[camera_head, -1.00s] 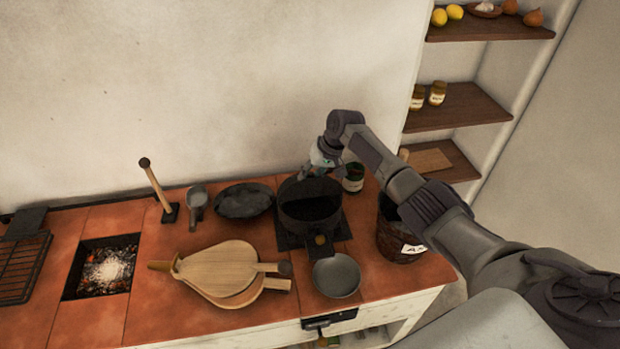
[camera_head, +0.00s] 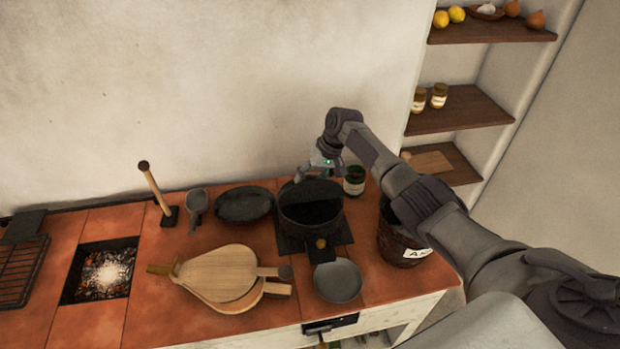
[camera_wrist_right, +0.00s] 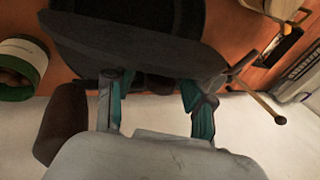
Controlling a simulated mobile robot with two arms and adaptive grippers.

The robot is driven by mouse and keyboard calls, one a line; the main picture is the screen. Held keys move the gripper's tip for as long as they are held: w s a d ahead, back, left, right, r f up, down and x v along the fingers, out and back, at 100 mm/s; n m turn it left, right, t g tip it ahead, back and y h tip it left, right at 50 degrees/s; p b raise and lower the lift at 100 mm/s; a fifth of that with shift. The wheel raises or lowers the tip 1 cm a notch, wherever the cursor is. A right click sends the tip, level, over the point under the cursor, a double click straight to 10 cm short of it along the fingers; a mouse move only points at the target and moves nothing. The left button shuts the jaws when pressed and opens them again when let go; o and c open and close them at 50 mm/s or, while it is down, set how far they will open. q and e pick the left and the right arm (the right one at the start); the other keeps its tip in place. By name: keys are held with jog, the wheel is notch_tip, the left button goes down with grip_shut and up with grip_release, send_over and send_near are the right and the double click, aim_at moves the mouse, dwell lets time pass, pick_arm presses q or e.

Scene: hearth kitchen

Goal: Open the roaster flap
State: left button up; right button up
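The roaster (camera_head: 311,223) is a round black pan on a dark square stand on the tiled counter. Its dark flap (camera_head: 318,190) stands tilted up at the back edge, with the dark inside showing in front of it. The flap also spans the upper part of the right wrist view (camera_wrist_right: 140,48). My right gripper (camera_head: 318,176) is just behind and above the flap. In the right wrist view its two fingers (camera_wrist_right: 155,100) are spread apart, with tips close to the flap's edge; I cannot tell if they touch. My left gripper is out of view.
A green-lidded jar (camera_head: 354,181) stands right of my right gripper. A labelled dark bucket (camera_head: 398,246) is under my right arm. A small grey pan (camera_head: 338,281), wooden bellows (camera_head: 222,275), a dark dish (camera_head: 244,205) and a glowing fire pit (camera_head: 104,270) share the counter.

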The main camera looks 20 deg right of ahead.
jog(key=v, duration=1.2)
jog(key=shift+s, duration=0.1)
